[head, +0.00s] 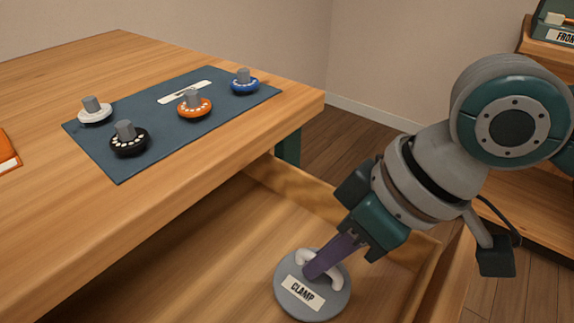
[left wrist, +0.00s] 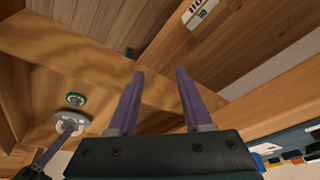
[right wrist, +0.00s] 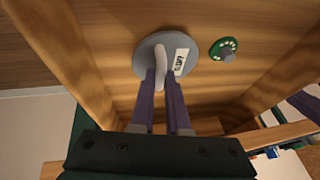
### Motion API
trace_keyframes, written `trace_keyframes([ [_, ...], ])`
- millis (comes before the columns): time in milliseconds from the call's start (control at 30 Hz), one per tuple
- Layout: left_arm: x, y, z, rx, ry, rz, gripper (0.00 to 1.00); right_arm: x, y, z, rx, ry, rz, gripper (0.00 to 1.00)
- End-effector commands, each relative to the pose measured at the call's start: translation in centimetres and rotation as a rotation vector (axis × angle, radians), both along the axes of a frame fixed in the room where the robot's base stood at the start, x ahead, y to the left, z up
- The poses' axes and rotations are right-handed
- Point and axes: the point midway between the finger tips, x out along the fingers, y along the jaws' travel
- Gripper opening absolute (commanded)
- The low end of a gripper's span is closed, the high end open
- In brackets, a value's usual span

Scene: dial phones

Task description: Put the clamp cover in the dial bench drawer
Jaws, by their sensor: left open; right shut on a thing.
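The clamp cover (head: 291,305) is a grey disc with a white arched handle and a "CLAMP" label. My right gripper (head: 312,272) is shut on its handle, and the right wrist view shows the fingers (right wrist: 161,78) on the handle below the disc (right wrist: 147,50). The cover is inside the outline of the open dial bench drawer (head: 215,235); whether it touches the drawer floor I cannot tell. The left wrist view also shows the cover (left wrist: 72,117). My left gripper (left wrist: 158,74) is open and empty, outside the head view.
A green dial (right wrist: 229,50) lies in the drawer near the cover. On the bench top, a dark mat (head: 150,150) carries white (head: 94,110), black (head: 128,140), orange (head: 194,105) and blue (head: 244,83) dials. A wooden shelf (head: 545,70) stands at right.

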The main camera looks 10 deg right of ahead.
Motion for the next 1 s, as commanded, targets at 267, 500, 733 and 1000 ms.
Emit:
trace_keyframes([
  [267,0.0,-0.2,0.0,-0.007,0.0,0.004,0.5,0.1,0.0,-0.2,0.0,-0.002,0.0,0.0],
  [500,0.0,-0.2,0.0,-0.01,-0.001,0.006,0.5,0.1,0.0,-0.4,0.0,-0.002,0.0,0.3],
  [733,0.0,-0.2,0.0,-0.01,-0.001,0.006,0.5,0.1,0.0,-0.4,0.0,-0.002,0.0,0.44],
  [1000,0.0,-0.1,0.6,-0.005,0.0,0.004,0.5,-0.1,-0.4,1.0,-0.001,-0.002,-0.001,0.44],
])
